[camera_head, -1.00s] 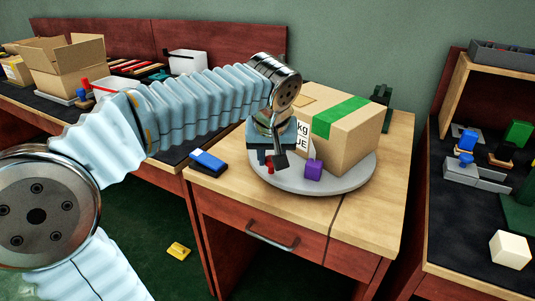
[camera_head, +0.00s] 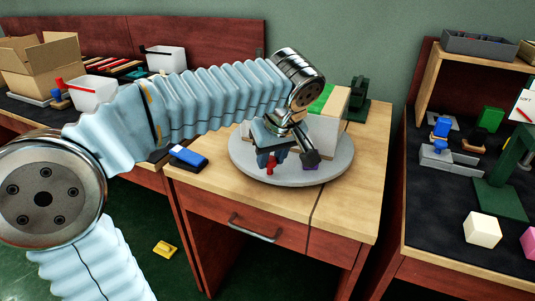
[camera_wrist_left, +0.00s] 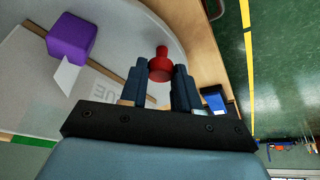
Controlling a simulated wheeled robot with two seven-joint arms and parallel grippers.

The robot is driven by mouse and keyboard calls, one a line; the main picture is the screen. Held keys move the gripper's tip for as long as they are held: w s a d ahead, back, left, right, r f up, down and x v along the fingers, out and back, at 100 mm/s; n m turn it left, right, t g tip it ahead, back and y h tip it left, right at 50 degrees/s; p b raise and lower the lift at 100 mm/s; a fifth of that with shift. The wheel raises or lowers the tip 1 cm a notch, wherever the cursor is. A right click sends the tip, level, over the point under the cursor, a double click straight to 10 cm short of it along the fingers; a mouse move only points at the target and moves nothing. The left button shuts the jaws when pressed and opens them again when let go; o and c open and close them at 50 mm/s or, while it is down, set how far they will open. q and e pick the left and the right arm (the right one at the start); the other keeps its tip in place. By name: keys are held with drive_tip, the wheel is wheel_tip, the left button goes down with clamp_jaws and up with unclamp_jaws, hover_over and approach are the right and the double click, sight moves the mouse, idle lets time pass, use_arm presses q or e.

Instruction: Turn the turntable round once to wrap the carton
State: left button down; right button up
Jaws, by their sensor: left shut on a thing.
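The grey round turntable (camera_head: 236,165) sits on a wooden desk, and its pale disc shows in the wrist view (camera_wrist_left: 112,22). The carton (camera_head: 336,103) with a green tape strip (camera_head: 321,99) stands on it, partly hidden behind my arm. Its lower side looks whitish, and in the wrist view a pale see-through layer lies over its printed side. My left gripper (camera_head: 271,160) is shut on the red knob (camera_wrist_left: 160,66) near the disc's rim. A purple block (camera_wrist_left: 72,37) is by the carton, mostly hidden in the head view. My right gripper is out of view.
A blue and black item (camera_head: 188,156) lies on the desk left of the turntable. A dark green device (camera_head: 358,98) stands behind it. A yellow piece (camera_head: 165,248) lies on the floor. The desk's front right top (camera_head: 355,205) is clear.

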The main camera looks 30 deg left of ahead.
use_arm(q)
drive_tip(key=shift+d, duration=0.1)
idle(0.4)
drive_tip(key=c, duration=0.8)
unclamp_jaws()
drive_tip(key=shift+c, duration=0.2)
drive_tip(key=p+v, duration=0.2)
drive_tip(key=v, duration=1.1)
drive_tip(key=shift+r, duration=0.45)
